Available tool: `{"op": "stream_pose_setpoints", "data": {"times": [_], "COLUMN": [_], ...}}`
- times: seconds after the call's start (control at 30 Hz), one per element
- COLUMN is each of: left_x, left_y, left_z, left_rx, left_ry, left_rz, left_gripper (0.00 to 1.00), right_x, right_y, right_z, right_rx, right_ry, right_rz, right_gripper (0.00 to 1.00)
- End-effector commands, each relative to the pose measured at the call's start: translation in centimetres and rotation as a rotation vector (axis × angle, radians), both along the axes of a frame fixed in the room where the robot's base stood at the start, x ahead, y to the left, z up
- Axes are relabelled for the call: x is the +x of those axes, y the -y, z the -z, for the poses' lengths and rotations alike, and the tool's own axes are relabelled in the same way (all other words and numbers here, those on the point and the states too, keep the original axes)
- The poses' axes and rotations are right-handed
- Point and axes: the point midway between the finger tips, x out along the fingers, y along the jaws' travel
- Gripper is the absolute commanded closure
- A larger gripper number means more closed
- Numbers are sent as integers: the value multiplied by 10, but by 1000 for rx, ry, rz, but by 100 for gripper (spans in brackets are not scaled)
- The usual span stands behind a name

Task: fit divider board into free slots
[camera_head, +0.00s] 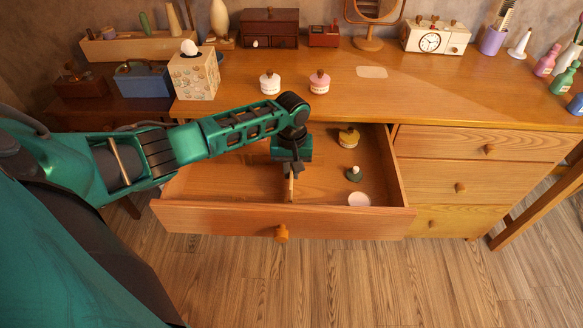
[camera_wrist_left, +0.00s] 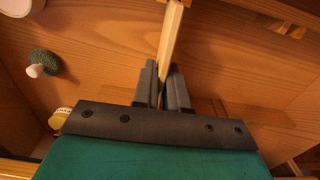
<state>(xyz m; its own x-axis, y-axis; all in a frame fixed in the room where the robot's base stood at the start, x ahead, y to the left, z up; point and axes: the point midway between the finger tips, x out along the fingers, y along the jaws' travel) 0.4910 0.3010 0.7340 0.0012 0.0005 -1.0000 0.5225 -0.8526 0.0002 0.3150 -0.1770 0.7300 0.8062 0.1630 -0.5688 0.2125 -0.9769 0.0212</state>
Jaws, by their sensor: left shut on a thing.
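My left gripper (camera_head: 292,168) reaches down into the open drawer (camera_head: 220,213) of the wooden dresser. It is shut on the divider board (camera_head: 290,188), a thin, light wooden board seen nearly edge-on. In the left wrist view the board (camera_wrist_left: 171,38) runs up from between the dark fingers (camera_wrist_left: 164,86). The board stands upright inside the drawer, near its middle, with its near end close to the front panel. I cannot tell whether it sits in any slots; the slots are not clear in either view. My right gripper is not in view.
The drawer's left part is bare. On the dresser top stand a tissue box (camera_head: 194,75) and two small jars (camera_head: 270,83), (camera_head: 319,82).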

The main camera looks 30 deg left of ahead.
Motion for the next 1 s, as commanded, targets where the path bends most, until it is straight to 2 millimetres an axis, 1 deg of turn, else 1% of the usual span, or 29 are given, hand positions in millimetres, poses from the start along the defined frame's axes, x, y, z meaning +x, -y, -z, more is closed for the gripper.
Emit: {"op": "stream_pose_setpoints", "data": {"times": [0.47, 0.5, 0.8, 1.0], "left_x": [0, 0, 0, 0], "left_y": [0, 0, 0, 0], "left_z": [10, 11, 10, 10], "left_rx": [0, 0, 0, 0], "left_ry": [0, 0, 0, 0], "left_rz": [0, 0, 0, 0], "left_gripper": [100, 87, 58, 58], "right_x": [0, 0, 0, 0], "right_y": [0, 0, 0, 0], "right_z": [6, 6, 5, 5], "right_rx": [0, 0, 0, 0], "right_ry": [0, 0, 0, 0], "right_rz": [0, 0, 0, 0], "right_gripper": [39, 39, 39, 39]}}
